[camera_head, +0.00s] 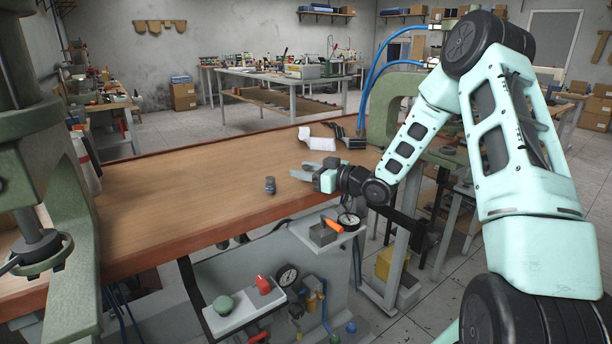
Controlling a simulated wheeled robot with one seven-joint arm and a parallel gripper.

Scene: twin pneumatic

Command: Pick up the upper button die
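A small dark blue-grey cylindrical piece (270,185) stands on the wooden tabletop near its front edge; it looks like the upper button die, though it is too small to show detail. My gripper (300,170) is just to the right of it, low over the table and pointing left. Its grey fingers look spread apart, with nothing between them. The fingers and the small piece are apart, with bare wood between them.
The wooden table (180,190) is mostly clear. A white folded item (318,137) and a dark block (350,140) lie at its back right. A green press (50,180) stands at left, another (395,108) behind my arm. An orange-handled tool (332,225) and gauge (348,220) sit below the front edge.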

